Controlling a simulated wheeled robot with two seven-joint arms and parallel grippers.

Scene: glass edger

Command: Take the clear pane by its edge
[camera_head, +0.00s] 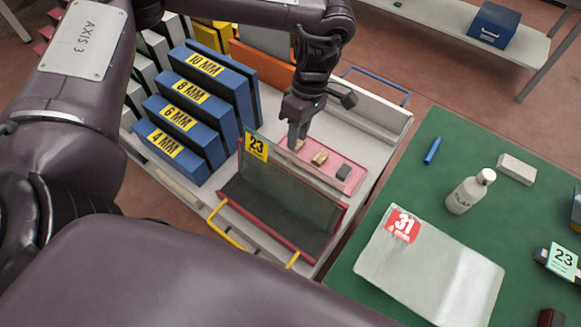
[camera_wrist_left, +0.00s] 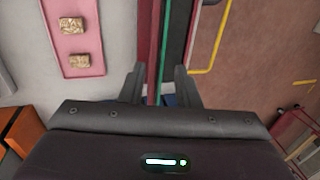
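The clear pane (camera_head: 290,186) stands leaning in a dark red holder (camera_head: 301,250) with a dark pad, and carries a yellow 23 label. In the left wrist view the pane shows as a thin green edge (camera_wrist_left: 164,55). My left gripper (camera_head: 296,138) points down near the pane's upper edge. In the left wrist view its two fingers (camera_wrist_left: 159,78) are apart, with the green edge running between them. I cannot tell how far the fingertips are from the glass; no contact shows. My right gripper is not in view.
A pink tray (camera_head: 350,185) with small blocks lies behind the pane. Blue cases (camera_head: 205,105) marked in millimetres stand left of it. A pale pane labelled 31 (camera_head: 433,272) and a bottle (camera_head: 468,193) are on the green table (camera_head: 420,200). A yellow handle (camera_head: 225,226) sticks out in front.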

